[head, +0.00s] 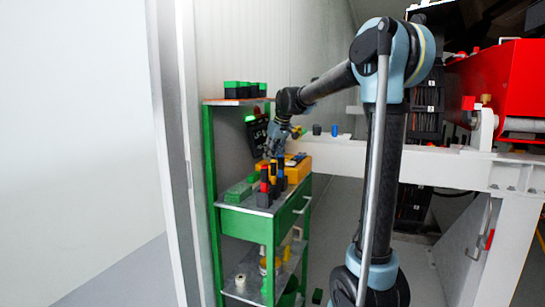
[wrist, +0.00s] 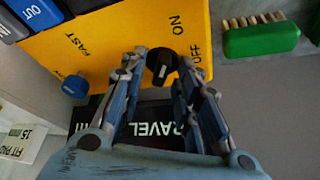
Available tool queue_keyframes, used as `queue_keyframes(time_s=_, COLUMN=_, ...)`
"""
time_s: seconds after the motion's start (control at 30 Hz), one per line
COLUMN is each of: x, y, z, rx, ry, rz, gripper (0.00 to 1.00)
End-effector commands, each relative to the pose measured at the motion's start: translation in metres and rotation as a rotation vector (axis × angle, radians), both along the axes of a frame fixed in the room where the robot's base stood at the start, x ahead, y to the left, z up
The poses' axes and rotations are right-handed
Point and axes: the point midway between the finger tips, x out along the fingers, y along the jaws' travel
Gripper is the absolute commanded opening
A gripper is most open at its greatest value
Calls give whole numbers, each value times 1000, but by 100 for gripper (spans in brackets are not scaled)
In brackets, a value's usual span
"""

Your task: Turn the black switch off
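The black switch (wrist: 161,64) is a round knob with a white mark, on a yellow panel (wrist: 110,45) in the wrist view. The printed words ON and OFF stand to its right. My gripper (wrist: 162,66) has its two fingers apart, one on each side of the knob. I cannot tell whether the fingertips touch it. In the head view my gripper (head: 272,152) is over the yellow box (head: 298,169) on the green cart. The switch cannot be made out there.
A blue knob (wrist: 75,86) sits on the panel's left by the word FAST. A green brush (wrist: 262,39) lies right of the panel. In the head view, red and black items (head: 265,187) stand on the cart (head: 237,223) in front of the box. A white beam (head: 425,168) runs behind.

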Motion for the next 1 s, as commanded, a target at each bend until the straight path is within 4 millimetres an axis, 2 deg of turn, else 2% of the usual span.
queue_keyframes(time_s=0.03, x=0, y=0, z=0, rx=0, ry=0, rz=0, gripper=14)
queue_keyframes(time_s=0.1, x=0, y=0, z=0, rx=0, ry=0, rz=0, gripper=0)
queue_keyframes(time_s=0.43, x=0, y=0, z=-1, rx=0, ry=0, rz=-6, gripper=0)
queue_keyframes(time_s=0.73, x=0, y=1, z=-1, rx=-1, ry=1, rz=-119, gripper=0)
queue_keyframes(time_s=1.0, x=0, y=1, z=-2, rx=0, ry=0, rz=-134, gripper=0)
